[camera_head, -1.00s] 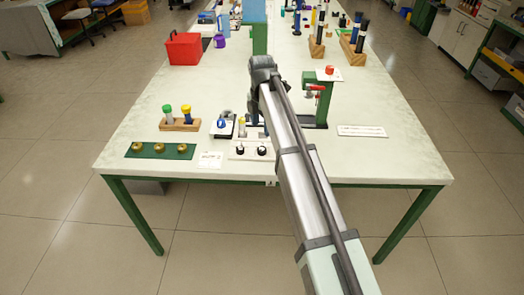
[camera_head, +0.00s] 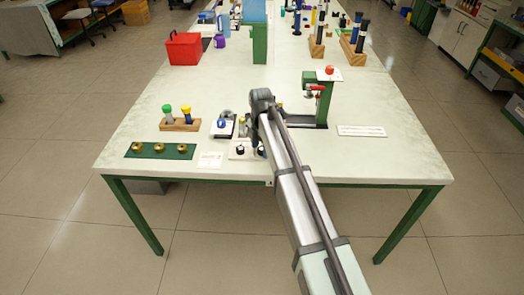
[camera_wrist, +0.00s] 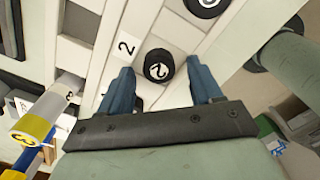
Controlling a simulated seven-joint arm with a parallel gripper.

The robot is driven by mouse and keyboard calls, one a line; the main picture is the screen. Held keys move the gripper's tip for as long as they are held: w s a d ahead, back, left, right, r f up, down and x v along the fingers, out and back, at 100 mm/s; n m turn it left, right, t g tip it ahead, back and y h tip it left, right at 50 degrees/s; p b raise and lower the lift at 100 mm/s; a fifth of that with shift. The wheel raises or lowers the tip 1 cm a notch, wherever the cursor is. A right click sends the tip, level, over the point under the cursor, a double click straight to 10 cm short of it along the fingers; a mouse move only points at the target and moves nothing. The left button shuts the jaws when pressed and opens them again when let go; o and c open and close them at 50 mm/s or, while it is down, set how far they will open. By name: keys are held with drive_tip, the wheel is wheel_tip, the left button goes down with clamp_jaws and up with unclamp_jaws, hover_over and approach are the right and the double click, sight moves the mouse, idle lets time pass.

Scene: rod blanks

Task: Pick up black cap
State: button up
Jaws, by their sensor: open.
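A second black cap (camera_wrist: 207,5) is cut off at the top edge. My gripper (camera_wrist: 160,68) is open, with one blue finger on each side of the cap marked 2. Clear gaps show between the cap and both fingers. In the head view one black cap (camera_head: 239,150) is plain, and the other (camera_head: 261,152) is partly behind my arm. My fingers are hidden there.
A wooden block with green- and yellow-topped rods (camera_head: 180,124) and a green tray with brass rings (camera_head: 160,151) stand to the left. A green press (camera_head: 322,100) stands close on the right. The table's front edge is near the caps.

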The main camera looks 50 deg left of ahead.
sight(261, 149)
drive_tip(key=c, duration=1.1)
drive_tip(key=shift+r, duration=0.25)
wheel_tip(261, 149, up, 9)
drive_tip(key=shift+m, duration=0.3)
drive_tip(key=w+a+r, duration=0.1)
drive_tip(key=w+a, duration=0.2)
drive_tip(key=w, duration=0.3)
drive_tip(key=w+a+r, duration=0.2)
drive_tip(key=w+a, duration=0.1)
drive_tip(key=w, duration=0.3)
drive_tip(key=w+a+r, duration=0.2)
drive_tip(key=w+a, duration=0.1)
drive_tip(key=w, duration=0.3)
drive_tip(key=shift+w+a, duration=0.25)
drive_tip(key=shift+w, duration=0.1)
drive_tip(key=shift+w+a, duration=0.1)
drive_tip(key=shift+a, duration=0.05)
drive_tip(key=shift+f, duration=0.15)
